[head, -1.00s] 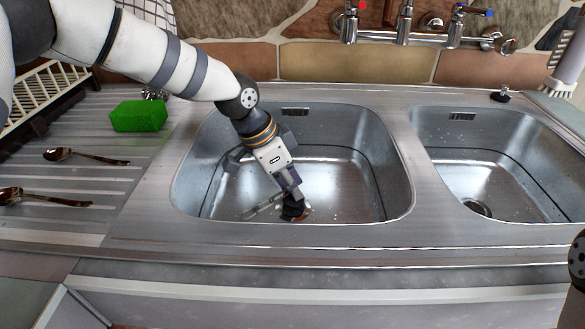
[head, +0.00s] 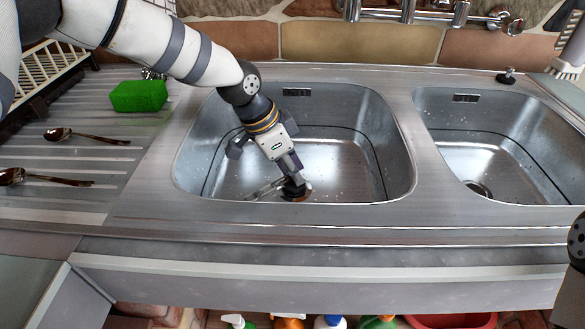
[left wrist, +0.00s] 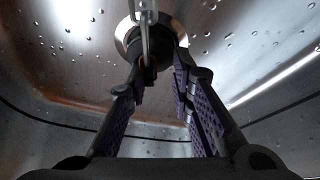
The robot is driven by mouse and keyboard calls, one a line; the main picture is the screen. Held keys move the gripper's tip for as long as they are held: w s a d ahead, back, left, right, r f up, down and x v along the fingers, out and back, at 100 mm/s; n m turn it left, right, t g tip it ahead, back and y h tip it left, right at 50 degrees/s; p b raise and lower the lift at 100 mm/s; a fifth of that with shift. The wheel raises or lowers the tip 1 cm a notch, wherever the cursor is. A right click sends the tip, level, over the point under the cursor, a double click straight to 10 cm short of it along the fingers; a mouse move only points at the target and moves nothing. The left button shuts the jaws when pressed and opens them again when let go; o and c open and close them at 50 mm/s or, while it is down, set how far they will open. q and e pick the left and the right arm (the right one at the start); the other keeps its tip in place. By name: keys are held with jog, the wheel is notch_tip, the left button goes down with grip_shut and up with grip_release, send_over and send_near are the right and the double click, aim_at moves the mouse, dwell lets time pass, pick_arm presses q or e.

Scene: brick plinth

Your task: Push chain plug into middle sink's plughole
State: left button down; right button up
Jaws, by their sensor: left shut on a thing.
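My left gripper (head: 292,184) reaches down into the middle sink (head: 340,160), near its front wall. It is shut on the chain plug (head: 296,193), a small dark piece at the plughole. In the left wrist view the fingers (left wrist: 150,95) close in around a small brownish part of the plug (left wrist: 149,74). The plughole's metal ring (left wrist: 126,36) shows just beyond it. Pale metal chain links (left wrist: 146,28) hang in front of the ring. I cannot tell whether the plug is seated in the hole. My right gripper is out of view.
Another sink (head: 490,160) with an open drain lies to the right. A green sponge (head: 138,96) and two spoons (head: 85,136) lie on the left draining board. Taps (head: 405,12) stand behind. Several bottles (head: 330,321) show below the counter.

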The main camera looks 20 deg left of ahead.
pick_arm(q)
jog(key=shift+f, duration=0.4)
dwell(0.4)
jog(key=c, duration=1.3)
grip_release()
jog(key=shift+c, duration=0.2)
jog(key=v, duration=1.2)
